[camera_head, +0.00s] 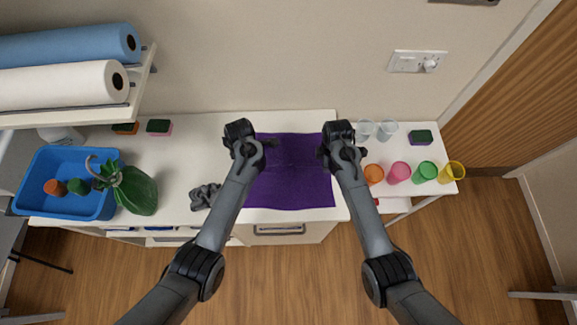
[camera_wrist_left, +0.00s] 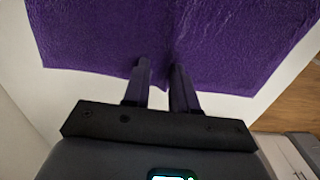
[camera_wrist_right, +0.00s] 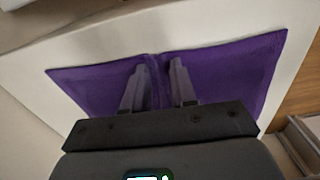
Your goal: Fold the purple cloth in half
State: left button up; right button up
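The purple cloth (camera_head: 290,180) lies spread on the white table, roughly square, with faint creases across it. My left gripper (camera_head: 270,143) is over the cloth's left edge, near its far part. In the left wrist view its fingers (camera_wrist_left: 162,66) are apart, with the cloth (camera_wrist_left: 95,35) beneath and a crease running between them. My right gripper (camera_head: 321,152) is at the cloth's right edge. In the right wrist view its fingers (camera_wrist_right: 159,64) are apart, with a cloth ridge (camera_wrist_right: 155,75) between them. Whether the fingertips touch the cloth is unclear.
A grey crumpled cloth (camera_head: 204,196), a green plant-like object (camera_head: 137,192) and a blue bin (camera_head: 38,199) are left. A shelf with rolls (camera_head: 65,82) overhangs the far left.

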pick_arm(q)
jog(key=shift+f, duration=0.1)
grip_shut()
pick_arm(e)
grip_shut()
